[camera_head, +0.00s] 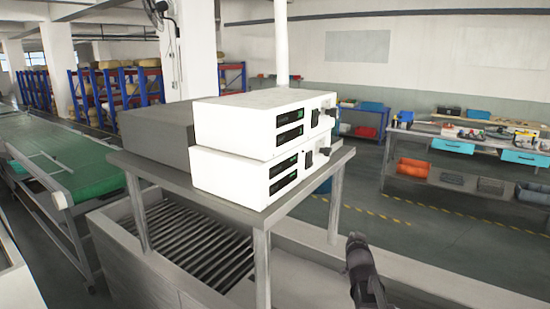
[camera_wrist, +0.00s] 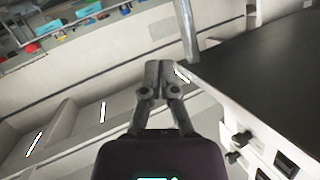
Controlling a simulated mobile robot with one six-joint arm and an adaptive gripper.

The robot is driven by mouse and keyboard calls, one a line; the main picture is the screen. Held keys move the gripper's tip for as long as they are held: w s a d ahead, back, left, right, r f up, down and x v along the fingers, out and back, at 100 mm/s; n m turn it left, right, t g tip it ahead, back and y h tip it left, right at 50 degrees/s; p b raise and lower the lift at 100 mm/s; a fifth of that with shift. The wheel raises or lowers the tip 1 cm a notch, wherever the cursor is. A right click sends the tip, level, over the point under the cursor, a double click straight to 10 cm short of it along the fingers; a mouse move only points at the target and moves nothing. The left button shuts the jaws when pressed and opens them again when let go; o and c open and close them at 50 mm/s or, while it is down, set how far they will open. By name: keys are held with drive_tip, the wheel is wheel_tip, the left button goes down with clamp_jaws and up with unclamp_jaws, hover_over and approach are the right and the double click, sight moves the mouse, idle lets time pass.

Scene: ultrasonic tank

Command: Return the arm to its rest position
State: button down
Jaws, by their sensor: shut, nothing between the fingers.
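My gripper (camera_head: 357,243) shows at the lower middle right of the head view, to the right of the grey stand's front leg, with its fingers pointing up. In the wrist view my gripper (camera_wrist: 158,66) has its two fingertips together and nothing between them. Its tips appear close to the edge of the grey table-like stand (camera_head: 165,172); I cannot tell the exact gap. Two white control boxes (camera_head: 250,140) are stacked on the stand, each with dark displays and knobs.
Below the stand is a tank (camera_head: 115,235) with a slatted rack (camera_head: 195,245). A green conveyor (camera_head: 75,155) runs at the left. Workbenches with bins (camera_head: 465,150) stand at the back right. Open floor (camera_head: 410,230) lies between the tank and the benches.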

drive_tip(key=s+a+f+n+g+y, duration=0.1)
drive_tip(key=s+a+f+g, duration=0.2)
drive_tip(key=s, duration=0.5)
drive_tip(key=s+a+f+n+g+y, duration=0.1)
drive_tip(key=s+a+f+n+g, duration=0.1)
drive_tip(key=s+f+g, duration=0.4)
drive_tip(key=s+a+f+n+g, duration=0.2)
drive_tip(key=s+a+f+g, duration=0.2)
drive_tip(key=s, duration=0.7)
drive_tip(key=shift+s+a+f+g+y, duration=0.25)
drive_tip(key=shift+s+f+g+y, duration=0.15)
drive_tip(key=shift+f+g, duration=0.4)
drive_tip(key=shift+w+r, duration=0.1)
